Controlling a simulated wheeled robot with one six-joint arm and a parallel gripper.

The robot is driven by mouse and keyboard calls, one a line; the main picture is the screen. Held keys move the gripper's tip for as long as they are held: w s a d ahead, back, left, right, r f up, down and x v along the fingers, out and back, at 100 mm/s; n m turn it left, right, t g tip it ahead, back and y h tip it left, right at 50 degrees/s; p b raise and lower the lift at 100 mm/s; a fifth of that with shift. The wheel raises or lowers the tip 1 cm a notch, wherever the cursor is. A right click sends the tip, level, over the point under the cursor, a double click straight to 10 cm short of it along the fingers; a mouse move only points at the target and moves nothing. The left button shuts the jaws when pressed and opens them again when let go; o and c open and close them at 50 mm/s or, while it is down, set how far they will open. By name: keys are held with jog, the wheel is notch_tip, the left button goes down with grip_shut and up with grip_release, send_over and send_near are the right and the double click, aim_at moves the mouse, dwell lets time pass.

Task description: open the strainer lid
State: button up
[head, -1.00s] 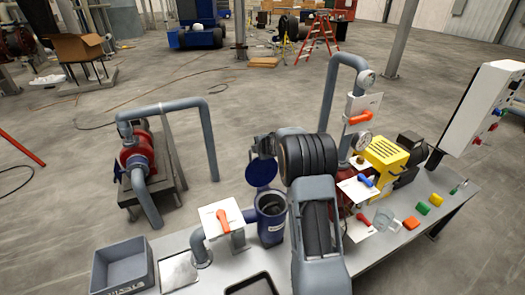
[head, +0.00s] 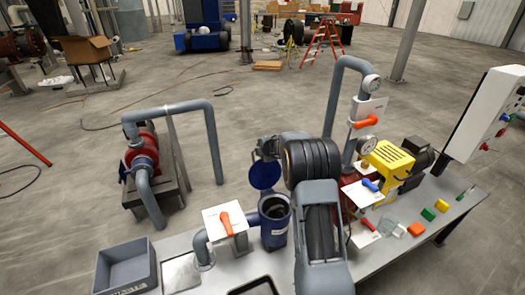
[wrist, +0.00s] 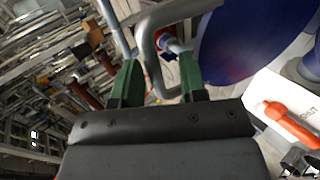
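The strainer (head: 275,232) is a blue upright cylinder on the bench, and its dark mouth shows uncovered. Its round blue lid (head: 265,174) stands raised on the far side of the mouth, tilted up. In the wrist view the lid (wrist: 240,40) fills the upper right, close beside the right finger. My gripper (wrist: 160,62) has two green fingers, spread apart. In the head view my arm covers part of the area right of the lid, and the fingertips cannot be made out.
A white plate with an orange handle (head: 226,219) stands just left of the strainer. A grey bin (head: 125,268) is at the bench's left end. Grey pipes with gauges and a yellow unit (head: 388,160) stand to the right. Open floor lies beyond the bench.

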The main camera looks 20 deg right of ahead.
jog(key=v, duration=1.4)
jog(key=shift+f, duration=0.1)
jog(key=s+d+f+m+g+h, duration=0.2)
jog(key=s+d+m+g+h, duration=0.3)
jog(key=s+m, duration=0.6)
jog(key=s+a+m+g+y+b, duration=0.1)
jog(key=s+a+m+y+b, duration=0.3)
jog(key=s+a, duration=1.4)
jog(key=shift+a+r+m+y, duration=0.3)
jog(key=shift+a+r+m, duration=0.25)
jog(key=shift+m, duration=1.25)
